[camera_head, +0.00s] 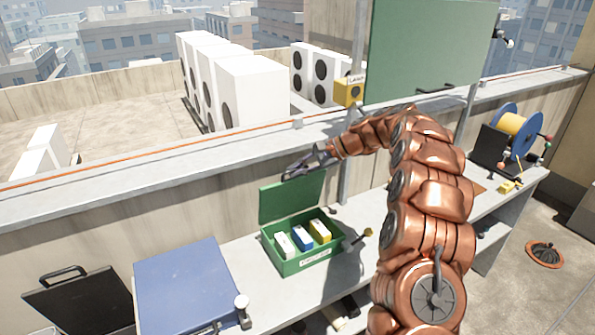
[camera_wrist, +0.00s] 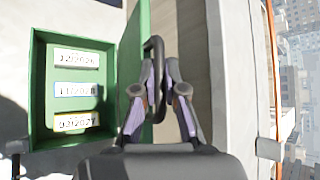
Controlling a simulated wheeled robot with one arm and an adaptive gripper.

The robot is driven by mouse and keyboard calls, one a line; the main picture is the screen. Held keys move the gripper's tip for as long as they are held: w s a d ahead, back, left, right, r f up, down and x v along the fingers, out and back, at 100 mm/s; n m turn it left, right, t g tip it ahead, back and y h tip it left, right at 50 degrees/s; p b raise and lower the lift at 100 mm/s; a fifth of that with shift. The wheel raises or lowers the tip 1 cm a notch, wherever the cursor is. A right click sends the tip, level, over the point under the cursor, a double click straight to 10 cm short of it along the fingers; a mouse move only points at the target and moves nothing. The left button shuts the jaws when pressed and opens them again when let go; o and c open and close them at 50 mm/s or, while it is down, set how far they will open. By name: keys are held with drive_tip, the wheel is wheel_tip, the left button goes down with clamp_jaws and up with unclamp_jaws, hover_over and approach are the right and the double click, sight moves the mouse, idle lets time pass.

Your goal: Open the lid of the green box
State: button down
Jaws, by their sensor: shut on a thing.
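The green box (camera_head: 310,262) stands on the bench, with its lid (camera_head: 291,199) raised about upright at the back. Inside are a white, a blue and a yellow pack, whose dated labels show in the wrist view. My gripper (camera_head: 293,171) is at the top of the lid, on its far side. In the wrist view the lid (camera_wrist: 131,60) is seen nearly edge-on, with a black loop handle (camera_wrist: 154,45) on its outer face. My gripper (camera_wrist: 160,80) is shut on this handle. The fingertips partly hide the handle.
A blue case (camera_head: 188,285) and a black open case (camera_head: 80,300) are left of the box. The parapet wall runs behind the lid. A yellow cable reel (camera_head: 515,128) is far right.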

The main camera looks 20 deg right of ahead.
drive_tip(key=c, duration=1.2)
unclamp_jaws()
drive_tip(key=shift+d, duration=0.1)
drive_tip(key=v, duration=1.2)
drive_tip(key=shift+s, duration=0.1)
drive_tip(key=shift+c, duration=0.3)
